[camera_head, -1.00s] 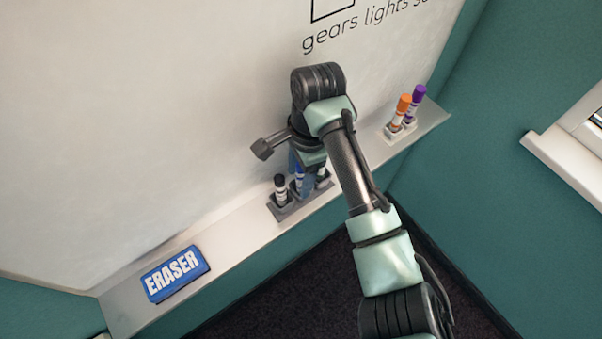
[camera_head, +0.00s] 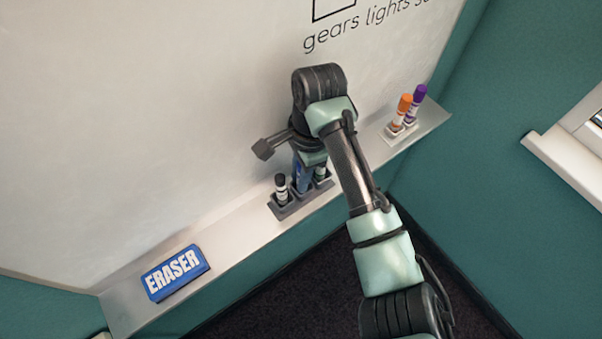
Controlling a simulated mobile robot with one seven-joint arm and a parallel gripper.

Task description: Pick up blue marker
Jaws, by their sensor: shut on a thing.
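The blue marker (camera_head: 301,182) is in the middle slot of a grey holder (camera_head: 285,212) on the whiteboard's ledge, mostly hidden by my gripper. My gripper (camera_head: 302,175) points down at it and is shut on it. The marker's lower end still appears to be at the holder. A marker with a black cap (camera_head: 281,188) stands upright in the slot to the left. Another marker (camera_head: 322,173) is in the right slot, partly covered by my arm; its colour is hard to tell.
A blue eraser (camera_head: 175,272) lies on the ledge (camera_head: 235,239) at the left. An orange marker (camera_head: 402,110) and a purple marker (camera_head: 417,100) stand in a second holder at the right. The whiteboard (camera_head: 150,130) rises behind the ledge. A window sill (camera_head: 570,170) is far right.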

